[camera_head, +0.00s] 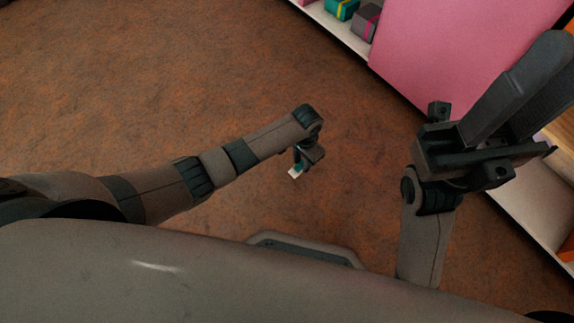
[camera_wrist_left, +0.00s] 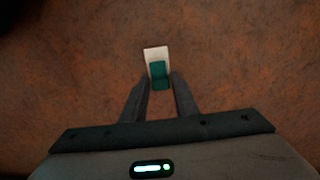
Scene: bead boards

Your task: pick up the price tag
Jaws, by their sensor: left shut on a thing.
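The price tag (camera_wrist_left: 155,54) is a small white piece with a green block on it, seen in the left wrist view between the fingertips. My left gripper (camera_wrist_left: 160,84) is shut on it. In the head view the price tag (camera_head: 294,173) shows as a small white patch under my left gripper (camera_head: 300,163), above the brown floor. My right gripper (camera_head: 525,85) is at the right of the head view, with its fingers pointing up and right.
A pink panel (camera_head: 450,45) stands at the upper right. A pale shelf (camera_head: 338,30) beside it holds a green box (camera_head: 341,9) and a grey box with a pink band (camera_head: 365,22). The brown floor (camera_head: 200,70) is clear on the left.

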